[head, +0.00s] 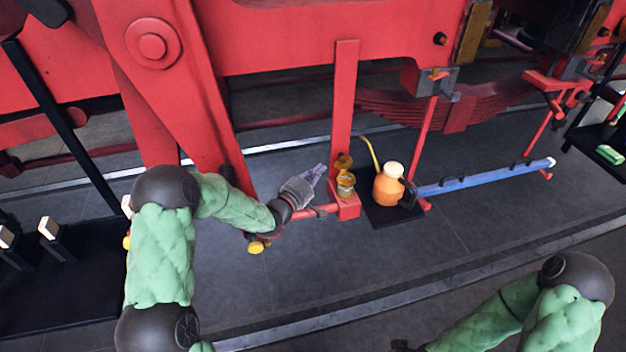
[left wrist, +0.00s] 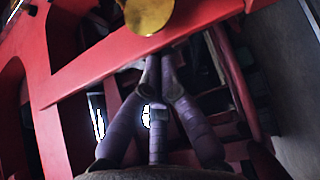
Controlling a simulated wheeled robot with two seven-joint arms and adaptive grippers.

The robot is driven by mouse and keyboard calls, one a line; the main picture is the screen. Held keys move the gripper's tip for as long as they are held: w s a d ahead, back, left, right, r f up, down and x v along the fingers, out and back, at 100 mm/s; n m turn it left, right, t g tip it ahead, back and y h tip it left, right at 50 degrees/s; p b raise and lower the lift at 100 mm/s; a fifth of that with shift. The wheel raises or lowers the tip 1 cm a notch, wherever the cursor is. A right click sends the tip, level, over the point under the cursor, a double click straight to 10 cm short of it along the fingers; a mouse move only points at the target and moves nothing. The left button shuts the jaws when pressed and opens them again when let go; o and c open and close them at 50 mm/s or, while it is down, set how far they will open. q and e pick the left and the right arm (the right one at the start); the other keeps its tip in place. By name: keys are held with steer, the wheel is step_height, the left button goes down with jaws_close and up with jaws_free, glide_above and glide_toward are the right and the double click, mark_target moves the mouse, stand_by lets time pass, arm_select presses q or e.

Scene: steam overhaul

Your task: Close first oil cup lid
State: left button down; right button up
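The first oil cup (head: 346,187) is a small brass cup on a red bracket beside the red upright post. Its round brass lid (head: 343,162) stands raised at the back of the cup, so the cup is open. My left gripper (head: 319,171) is just left of the cup, with its purple fingers pointing up and right towards the lid; I see no clear contact. In the left wrist view its fingertips (left wrist: 160,62) come together with nothing seen between them. A gold disc (left wrist: 150,14), probably the lid, is ahead at the top edge.
An orange oil can (head: 388,186) with a thin spout stands on a dark mat right of the cup. A blue bar (head: 485,179) lies beyond it. Red frame beams (head: 290,40) fill the back. The grey floor (head: 400,260) in front is clear.

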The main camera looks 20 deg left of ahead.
mark_target(334, 156)
arm_select(q)
steer(key=shift+b+x, duration=0.4)
steer(key=shift+x, duration=2.1)
steer(key=shift+a, duration=0.1)
